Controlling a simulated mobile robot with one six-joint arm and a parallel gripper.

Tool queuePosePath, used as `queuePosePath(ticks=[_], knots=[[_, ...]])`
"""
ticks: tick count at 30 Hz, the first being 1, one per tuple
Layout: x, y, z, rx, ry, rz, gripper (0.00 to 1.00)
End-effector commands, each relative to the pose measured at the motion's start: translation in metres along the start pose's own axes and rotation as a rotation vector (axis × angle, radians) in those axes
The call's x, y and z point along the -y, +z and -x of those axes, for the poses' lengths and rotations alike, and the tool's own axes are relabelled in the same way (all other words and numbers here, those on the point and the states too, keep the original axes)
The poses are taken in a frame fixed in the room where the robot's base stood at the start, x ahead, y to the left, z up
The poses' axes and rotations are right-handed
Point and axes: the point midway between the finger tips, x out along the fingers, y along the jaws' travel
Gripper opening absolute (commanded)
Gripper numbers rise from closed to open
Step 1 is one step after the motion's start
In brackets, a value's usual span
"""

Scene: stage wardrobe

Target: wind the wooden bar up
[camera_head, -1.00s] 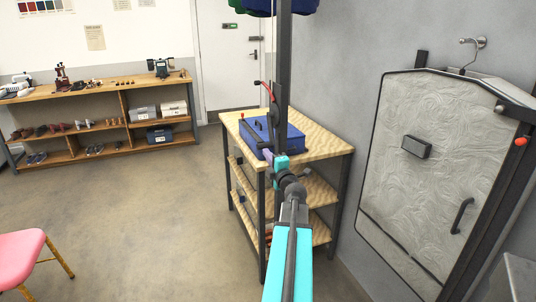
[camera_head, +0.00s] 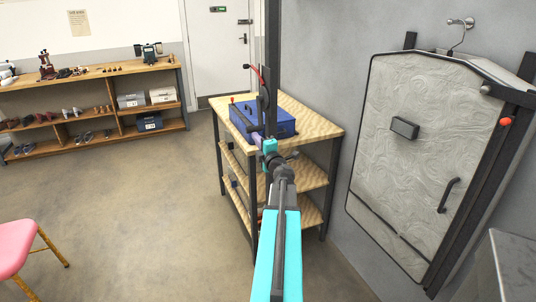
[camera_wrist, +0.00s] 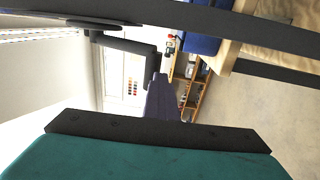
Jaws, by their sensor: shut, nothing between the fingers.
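My gripper (camera_head: 259,132), at the end of the teal arm, is by the lower part of these. In the wrist view its grey-purple fingers (camera_wrist: 160,92) are shut and empty, with their tips close to a dark bent arm (camera_wrist: 128,43) on the post (camera_wrist: 230,24). I cannot tell whether they touch. The wooden bar is not in view.
A pink stool (camera_head: 14,245) stands at left. The floor between is clear.

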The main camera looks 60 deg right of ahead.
Motion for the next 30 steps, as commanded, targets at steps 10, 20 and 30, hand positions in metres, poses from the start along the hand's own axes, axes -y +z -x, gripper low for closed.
queuePosePath(ticks=[10,20,30], knots=[[-0.001,-0.011,0.026,-0.009,0.006,-0.002,0.0],[0.006,-0.014,0.062,-0.011,0.002,0.001,0.0],[0.007,-0.014,0.089,-0.012,-0.001,-0.001,0.0]])
